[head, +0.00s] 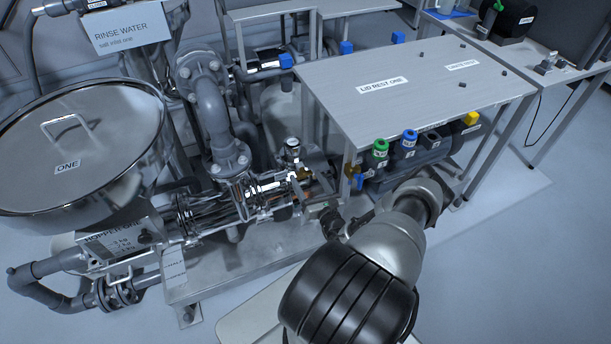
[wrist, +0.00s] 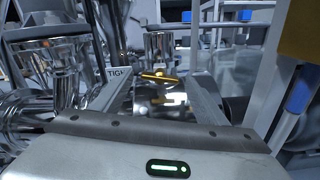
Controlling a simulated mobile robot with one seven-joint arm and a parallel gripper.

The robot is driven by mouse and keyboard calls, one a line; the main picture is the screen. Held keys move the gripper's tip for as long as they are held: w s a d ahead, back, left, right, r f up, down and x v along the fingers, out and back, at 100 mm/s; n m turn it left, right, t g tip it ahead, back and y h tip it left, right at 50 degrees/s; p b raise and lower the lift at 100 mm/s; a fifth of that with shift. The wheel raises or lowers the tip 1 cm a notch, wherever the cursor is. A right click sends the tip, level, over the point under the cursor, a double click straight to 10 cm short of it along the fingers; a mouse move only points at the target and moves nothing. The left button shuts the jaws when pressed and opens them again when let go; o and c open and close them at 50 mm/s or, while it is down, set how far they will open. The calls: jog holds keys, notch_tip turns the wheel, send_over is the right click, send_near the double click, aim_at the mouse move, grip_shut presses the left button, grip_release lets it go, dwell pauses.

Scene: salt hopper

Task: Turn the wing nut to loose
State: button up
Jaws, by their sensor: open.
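The wing nut (wrist: 160,76) is a small brass bar in the wrist view, lying roughly crosswise over shiny metal. It shows between the two fingers of my gripper (wrist: 160,90), which is open. I cannot tell whether either finger touches it. In the head view my arm reaches to the steel pipework beside the grey table, and the gripper's fingers and the nut are hard to make out there.
Polished pipes (head: 225,200) and hopper one (head: 85,150) stand to the left. A blue handle (wrist: 300,92) is near the right in the wrist view.

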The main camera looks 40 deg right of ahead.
jog(key=p+v, duration=0.1)
jog(key=v, duration=1.4)
jog(key=shift+s+d, duration=0.1)
